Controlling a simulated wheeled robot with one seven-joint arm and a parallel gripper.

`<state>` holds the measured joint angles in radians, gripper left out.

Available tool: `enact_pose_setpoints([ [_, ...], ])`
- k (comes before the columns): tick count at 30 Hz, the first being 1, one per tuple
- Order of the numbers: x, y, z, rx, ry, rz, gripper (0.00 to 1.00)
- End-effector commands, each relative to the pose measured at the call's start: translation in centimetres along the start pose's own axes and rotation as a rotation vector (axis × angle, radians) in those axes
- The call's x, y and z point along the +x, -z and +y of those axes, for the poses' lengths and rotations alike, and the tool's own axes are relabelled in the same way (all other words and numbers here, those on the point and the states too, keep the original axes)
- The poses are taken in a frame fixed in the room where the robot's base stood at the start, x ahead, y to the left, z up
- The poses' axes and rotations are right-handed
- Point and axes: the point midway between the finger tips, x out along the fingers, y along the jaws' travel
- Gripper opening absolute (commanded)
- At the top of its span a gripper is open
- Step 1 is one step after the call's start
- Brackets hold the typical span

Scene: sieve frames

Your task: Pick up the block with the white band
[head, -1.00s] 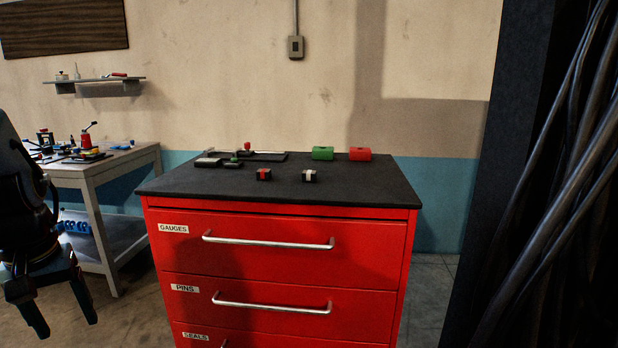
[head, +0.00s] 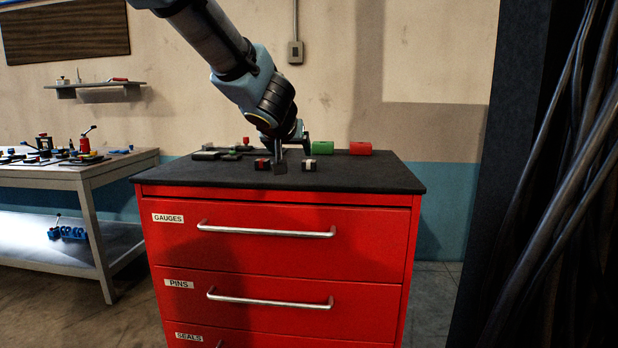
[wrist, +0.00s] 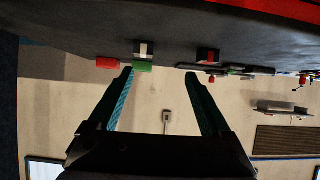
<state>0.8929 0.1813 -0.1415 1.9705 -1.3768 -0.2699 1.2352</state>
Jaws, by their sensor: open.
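The block with the white band (head: 309,164) is small and dark and sits on the black cabinet top. It also shows in the upside-down wrist view (wrist: 144,50), beyond the left fingertip. A similar dark block with a red band (head: 262,164) sits to its left; it shows in the wrist view (wrist: 208,57) too. My gripper (head: 292,160) is over the cabinet top, around the gap between the two blocks in the head view. In the wrist view (wrist: 159,75) its fingers are wide apart with nothing between them. Its exact height is hard to tell.
A green box (head: 325,148) and a red box (head: 360,148) stand at the back of the red cabinet (head: 270,255). Several small parts lie at the back left, partly behind my arm. The front and right of the black top (head: 385,178) are clear.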

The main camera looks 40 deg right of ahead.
Motion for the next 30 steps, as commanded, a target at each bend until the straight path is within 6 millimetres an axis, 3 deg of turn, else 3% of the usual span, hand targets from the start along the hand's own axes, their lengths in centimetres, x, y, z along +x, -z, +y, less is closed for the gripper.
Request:
enact_pose_setpoints([
  [1, 0.1, 0.1, 1.7, 0.008, -0.007, 0.008, 0.82],
  [5, 0.2, 0.5, 3.3, 0.015, -0.007, 0.014, 0.82],
  [13, 4.2, 0.5, 3.3, 0.015, -0.006, 0.012, 0.82],
  [20, 5.9, 0.7, 3.3, 0.016, -0.007, 0.013, 0.82],
  [30, 10.3, 0.7, 3.2, 0.016, -0.007, 0.012, 0.82],
])
